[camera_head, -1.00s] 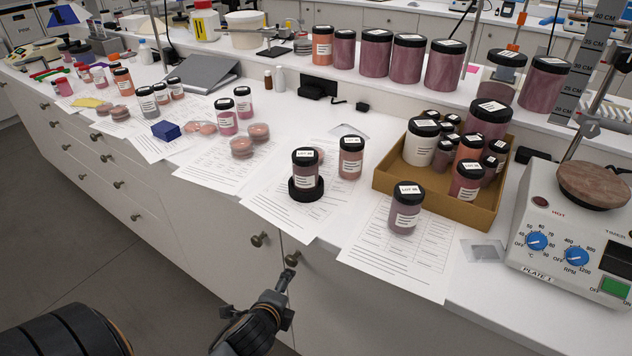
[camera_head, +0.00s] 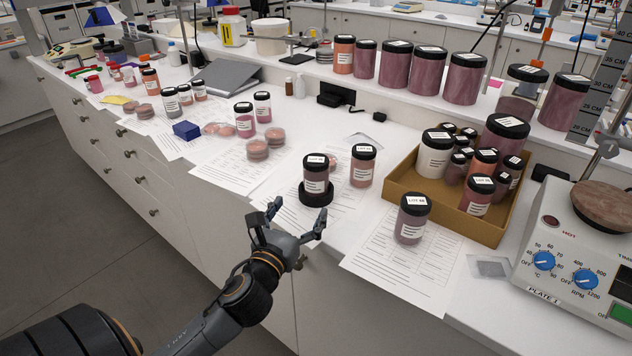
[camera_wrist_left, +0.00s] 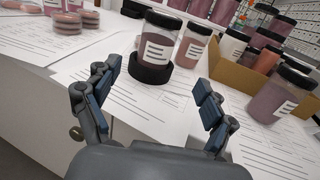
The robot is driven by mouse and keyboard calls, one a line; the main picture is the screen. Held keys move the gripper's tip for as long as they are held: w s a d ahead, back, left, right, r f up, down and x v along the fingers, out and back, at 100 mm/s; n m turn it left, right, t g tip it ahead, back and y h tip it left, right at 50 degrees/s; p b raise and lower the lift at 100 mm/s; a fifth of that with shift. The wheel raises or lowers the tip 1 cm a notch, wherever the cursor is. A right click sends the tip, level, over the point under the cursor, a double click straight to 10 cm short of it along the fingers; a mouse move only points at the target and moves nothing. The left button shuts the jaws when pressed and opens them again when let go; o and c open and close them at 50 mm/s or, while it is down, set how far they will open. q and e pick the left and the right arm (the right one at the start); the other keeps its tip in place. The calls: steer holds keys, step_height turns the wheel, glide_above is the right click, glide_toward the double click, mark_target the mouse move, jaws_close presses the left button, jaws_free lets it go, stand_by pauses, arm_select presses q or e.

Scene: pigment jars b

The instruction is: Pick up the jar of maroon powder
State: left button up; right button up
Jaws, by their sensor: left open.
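A black-lidded jar of dark maroon-looking powder (camera_head: 316,176) stands upright in a black ring holder (camera_head: 327,197) near the bench's front edge. In the left wrist view this jar (camera_wrist_left: 156,52) is straight ahead, beyond the fingertips. My left gripper (camera_head: 298,212) is open and empty, just in front of the jar and apart from it. The wrist view shows its two fingers (camera_wrist_left: 155,84) spread wide. A similar mauve-maroon jar (camera_head: 411,222) stands on a paper to the right; the shades are hard to tell apart. My right gripper is not in view.
A pinkish jar (camera_head: 362,169) stands close behind right of the ringed jar. A cardboard tray (camera_head: 408,190) of several jars is farther right, beside a hot plate (camera_head: 570,250). Lidded petri dishes (camera_head: 257,149) lie left. Papers cover the bench front.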

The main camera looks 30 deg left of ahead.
mark_target(312, 182)
arm_select(q)
steer(key=x, duration=0.7)
steer(key=shift+p, duration=0.3)
steer(key=x, duration=0.3)
steer(key=r+p+x, duration=0.1)
steer(key=shift+w+a, duration=0.25)
steer(key=shift+a, duration=0.1)
steer(key=shift+w+f, duration=0.1)
steer(key=shift+w, duration=0.25)
steer(key=shift+s, duration=0.1)
steer(key=c, duration=1.4)
